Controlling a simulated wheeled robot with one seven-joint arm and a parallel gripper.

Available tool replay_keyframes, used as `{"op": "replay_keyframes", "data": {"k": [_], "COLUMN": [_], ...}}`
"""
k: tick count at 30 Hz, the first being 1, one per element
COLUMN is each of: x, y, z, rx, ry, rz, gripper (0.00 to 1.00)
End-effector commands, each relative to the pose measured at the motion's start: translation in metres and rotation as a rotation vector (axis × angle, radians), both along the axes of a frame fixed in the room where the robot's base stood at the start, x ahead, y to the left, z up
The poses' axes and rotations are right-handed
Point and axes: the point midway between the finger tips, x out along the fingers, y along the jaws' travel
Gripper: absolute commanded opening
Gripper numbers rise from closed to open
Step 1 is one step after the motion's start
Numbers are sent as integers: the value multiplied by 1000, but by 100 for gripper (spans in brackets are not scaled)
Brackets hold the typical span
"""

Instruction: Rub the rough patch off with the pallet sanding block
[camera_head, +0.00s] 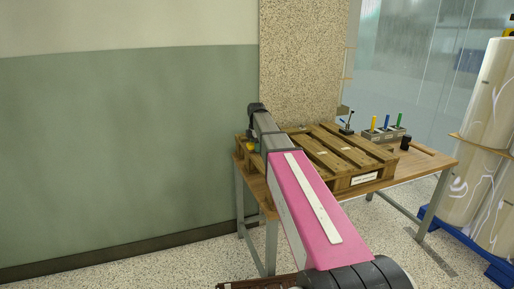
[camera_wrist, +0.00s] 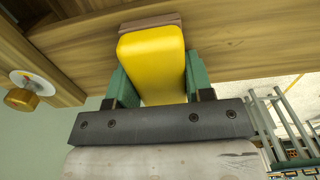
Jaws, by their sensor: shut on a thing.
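The sanding block (camera_wrist: 152,60) is yellow with a brown layer at its far end. My gripper (camera_wrist: 157,82) is shut on it, with one green finger on each side. In the wrist view the brown end lies against or very close to a wooden board of the pallet (camera_wrist: 240,45); I cannot tell whether they touch. In the head view the wooden pallet (camera_head: 345,182) lies on the table, and my arm reaches to its left end. A bit of yellow (camera_head: 251,147) shows there beside the arm, probably the block. I cannot make out the rough patch in either view.
A brass-coloured knob (camera_wrist: 22,99) on a white disc is left of the block. The table (camera_head: 425,163) also holds a rack (camera_head: 383,134) of coloured pens and a small black object (camera_head: 406,143). A green wall (camera_head: 120,150) stands left; wrapped rolls (camera_head: 480,150) stand right.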

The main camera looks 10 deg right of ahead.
Motion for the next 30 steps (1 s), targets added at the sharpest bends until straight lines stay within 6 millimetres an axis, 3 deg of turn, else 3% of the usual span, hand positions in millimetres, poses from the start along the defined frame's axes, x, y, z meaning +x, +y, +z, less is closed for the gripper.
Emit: {"op": "replay_keyframes", "data": {"k": [30], "x": [-52], "y": [-10], "z": [-1], "rx": [1], "ry": [2], "rz": [0], "gripper": [17]}}
